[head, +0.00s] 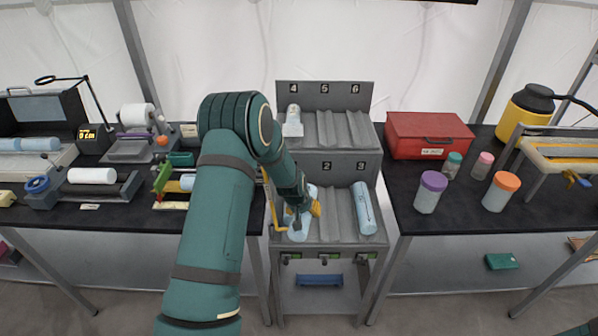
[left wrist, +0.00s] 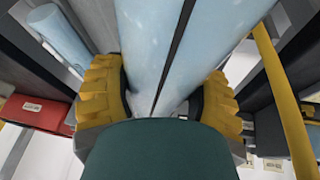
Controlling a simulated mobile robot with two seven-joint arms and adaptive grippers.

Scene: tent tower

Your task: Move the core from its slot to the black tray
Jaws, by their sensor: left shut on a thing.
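My left gripper (head: 303,211) is at the lower left slot of the grey rack (head: 325,165). Its yellow fingers are shut on a pale blue core (head: 298,232), one on each side. In the left wrist view the core (left wrist: 145,45) runs between the fingers (left wrist: 160,95), with a dark line along its length. My arm hides part of the core and slot, and I cannot tell whether it is lifted clear. Another blue core (head: 364,208) lies in slot 3, and a pale one (head: 293,120) in slot 4. I cannot make out for certain which item is the black tray.
A yellow bar (head: 275,205) stands close beside the gripper at the rack's left edge. The left bench holds a dark cradle with a white core (head: 92,176) and several instruments. The right bench holds a red box (head: 428,135), lidded jars (head: 430,192) and a yellow jug (head: 525,112).

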